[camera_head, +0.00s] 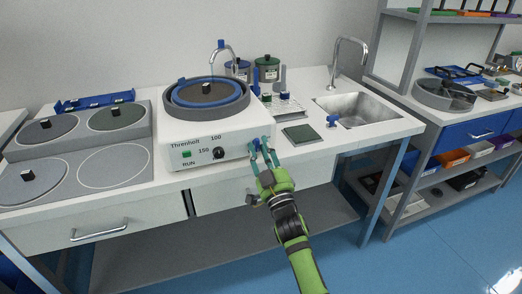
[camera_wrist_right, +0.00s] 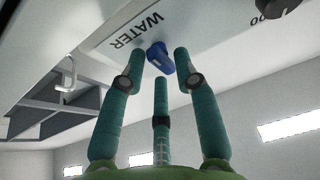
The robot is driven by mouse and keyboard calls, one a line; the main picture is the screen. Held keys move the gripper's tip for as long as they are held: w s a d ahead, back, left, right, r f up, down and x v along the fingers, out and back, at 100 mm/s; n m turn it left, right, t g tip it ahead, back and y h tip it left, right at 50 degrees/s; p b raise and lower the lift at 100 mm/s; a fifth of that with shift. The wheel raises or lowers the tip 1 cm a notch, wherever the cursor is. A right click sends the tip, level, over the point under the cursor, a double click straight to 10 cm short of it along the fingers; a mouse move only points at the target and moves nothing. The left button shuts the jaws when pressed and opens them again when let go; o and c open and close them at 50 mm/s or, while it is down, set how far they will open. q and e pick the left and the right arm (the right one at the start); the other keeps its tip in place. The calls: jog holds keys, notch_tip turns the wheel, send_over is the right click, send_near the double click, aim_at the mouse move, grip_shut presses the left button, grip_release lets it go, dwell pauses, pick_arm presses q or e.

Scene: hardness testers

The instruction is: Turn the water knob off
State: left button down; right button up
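The water knob (camera_wrist_right: 160,58) is a small blue knob on the white front panel, just beside the printed word WATER, in the right wrist view. In the head view it shows small and blue (camera_head: 256,146) at the right end of the front of the white polishing machine (camera_head: 175,130). My right gripper (camera_head: 263,150) is in front of that panel. Its teal fingers (camera_wrist_right: 160,62) are spread, two on either side of the knob and one below it in the picture. I cannot tell whether any finger touches it. My left gripper is not in view.
A black dial (camera_head: 218,153) and a green RUN button (camera_head: 187,155) sit on the same panel. A sink (camera_head: 360,108) with a tap (camera_head: 349,45) is at the right. A drawer handle (camera_head: 99,232) juts out at lower left. The blue floor in front is clear.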

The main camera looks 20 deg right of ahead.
grip_shut()
